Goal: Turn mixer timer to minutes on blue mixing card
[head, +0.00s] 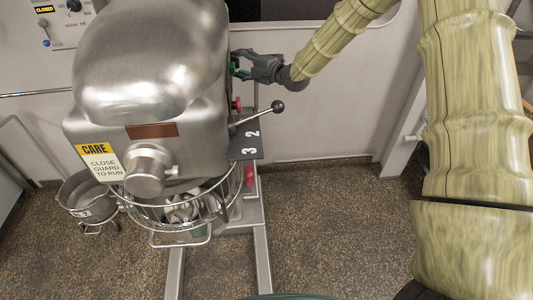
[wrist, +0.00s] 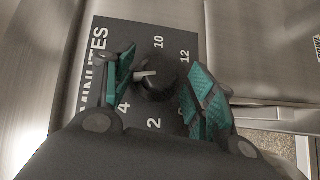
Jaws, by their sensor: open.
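The mixer timer is a black round knob (wrist: 157,80) with a pale pointer mark, on a dark dial plate (wrist: 100,22) lettered MINUTES in the wrist view. The pointer faces left, toward my left finger, which hides the numerals there; 2, 4, 10 and 12 are readable. My gripper (wrist: 161,77) is open, with one green-padded finger on each side of the knob; I cannot tell if either touches it. In the head view my gripper (head: 234,65) is at the right side of the steel mixer (head: 150,60), whose body hides the knob. No blue mixing card is visible.
A gear lever with a black ball (head: 278,106) juts out just below my gripper, by a plate marked 2 and 3. A red button (head: 237,103) is nearby. A wire guard (head: 180,215) surrounds the mixer bowl. A steel pot (head: 88,195) stands left. The floor at right is clear.

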